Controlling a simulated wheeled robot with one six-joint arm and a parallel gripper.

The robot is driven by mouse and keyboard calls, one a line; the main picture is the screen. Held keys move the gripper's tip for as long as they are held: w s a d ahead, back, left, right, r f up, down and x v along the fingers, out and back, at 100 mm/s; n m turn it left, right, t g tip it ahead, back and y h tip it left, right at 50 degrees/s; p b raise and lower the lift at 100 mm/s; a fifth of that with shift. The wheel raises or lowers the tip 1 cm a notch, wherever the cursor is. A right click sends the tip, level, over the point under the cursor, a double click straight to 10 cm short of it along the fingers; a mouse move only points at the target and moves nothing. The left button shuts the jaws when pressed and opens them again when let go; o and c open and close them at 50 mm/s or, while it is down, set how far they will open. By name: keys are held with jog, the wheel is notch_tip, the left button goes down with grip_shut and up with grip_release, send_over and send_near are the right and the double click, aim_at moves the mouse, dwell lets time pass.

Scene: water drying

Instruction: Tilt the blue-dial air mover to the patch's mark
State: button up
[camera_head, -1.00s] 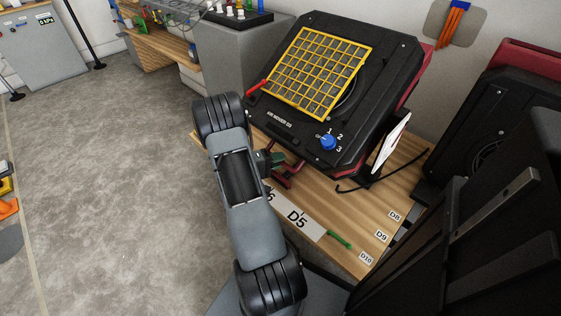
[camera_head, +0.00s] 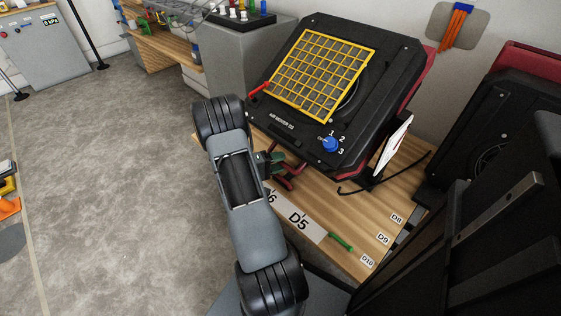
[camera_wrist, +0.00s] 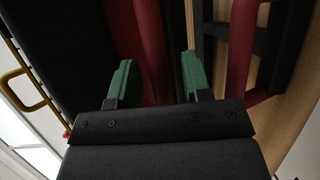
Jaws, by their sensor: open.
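The blue-dial air mover (camera_head: 310,122) is a black box with a yellow grille (camera_head: 318,75), tilted back on a red stand on the wooden bench. Its blue dial (camera_head: 330,144) is at the lower right of its face, and a red lever (camera_head: 259,89) sticks out at its left edge. My gripper (camera_head: 275,160) is below the front edge of the mover, partly hidden by my arm. In the wrist view my gripper (camera_wrist: 156,80) has its green fingers apart, with a dark red bar (camera_wrist: 150,45) of the stand between and beyond them. I cannot tell whether they touch. The patch's mark cannot be made out.
A white card (camera_head: 392,147) stands right of the mover. A second black machine (camera_head: 490,130) is at the right.

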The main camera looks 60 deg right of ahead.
jog(key=p+v, duration=0.1)
jog(key=v, duration=1.2)
jog(key=shift+p, duration=0.35)
